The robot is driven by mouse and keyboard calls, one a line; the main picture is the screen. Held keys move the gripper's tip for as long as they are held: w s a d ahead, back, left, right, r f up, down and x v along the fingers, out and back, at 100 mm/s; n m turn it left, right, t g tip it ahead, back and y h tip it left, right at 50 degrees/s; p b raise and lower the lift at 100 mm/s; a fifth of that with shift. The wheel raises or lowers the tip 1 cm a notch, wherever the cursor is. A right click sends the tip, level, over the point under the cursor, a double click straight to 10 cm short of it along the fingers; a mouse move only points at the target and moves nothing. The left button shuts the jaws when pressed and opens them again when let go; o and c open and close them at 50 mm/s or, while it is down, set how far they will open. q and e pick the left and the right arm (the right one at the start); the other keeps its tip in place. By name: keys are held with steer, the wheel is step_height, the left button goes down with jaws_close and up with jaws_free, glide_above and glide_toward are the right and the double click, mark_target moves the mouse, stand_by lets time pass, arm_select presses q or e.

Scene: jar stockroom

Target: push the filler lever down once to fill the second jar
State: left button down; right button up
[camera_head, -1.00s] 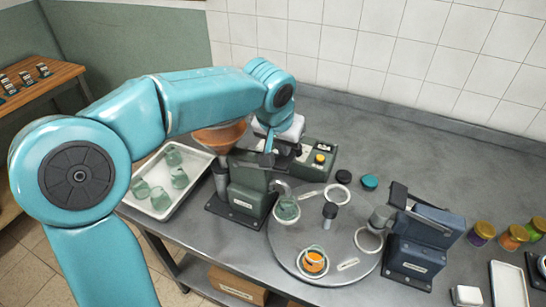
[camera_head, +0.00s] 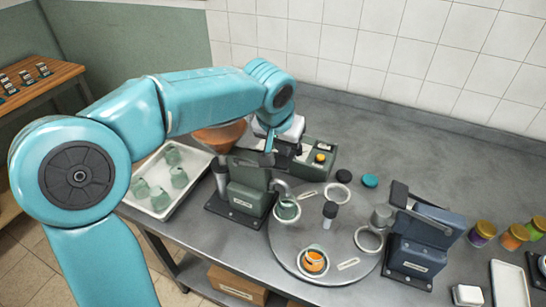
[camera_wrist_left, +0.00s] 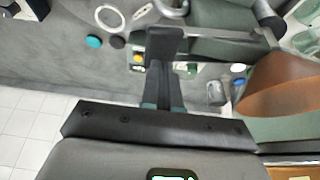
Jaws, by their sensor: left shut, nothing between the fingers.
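The green filler (camera_head: 248,197) stands on the table with a copper hopper (camera_head: 220,136) behind it. A pale green glass jar (camera_head: 287,209) sits on the round turntable (camera_head: 335,220) under its spout. Another jar with orange contents (camera_head: 313,262) sits at the turntable's front. My left gripper (camera_head: 268,157) is shut and empty, over the filler's top. In the left wrist view the lever's dark handle (camera_wrist_left: 168,45) is at the fingertips, its grey bar running right; I cannot tell whether they touch. My right gripper is not in view.
A white tray (camera_head: 197,197) with several empty jars stands left. A blue machine (camera_head: 425,245) with a dark lever stands right of the turntable. Colourful jars (camera_head: 514,237) stand far right. A black lid (camera_head: 344,176) and a teal lid (camera_head: 370,180) lie behind the turntable.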

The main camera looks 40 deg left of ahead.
mark_target(284, 161)
arm_select(q)
steer(key=shift+f, duration=0.45)
steer(key=shift+f+b, duration=0.15)
steer(key=shift+b, duration=0.2)
steer(key=shift+d+f+b, duration=0.15)
steer(key=shift+f+b, duration=0.9)
steer(key=shift+f, duration=0.1)
steer(key=shift+d+f+b, duration=0.1)
steer(key=shift+f+b, duration=0.9)
steer(key=shift+f, duration=0.15)
steer(key=shift+r, duration=0.1)
steer(key=shift+r+p, duration=2.5)
steer(key=shift+r, duration=0.55)
steer(key=shift+w, duration=0.1)
step_height(284, 161, up, 5)
steer(key=p, duration=0.4)
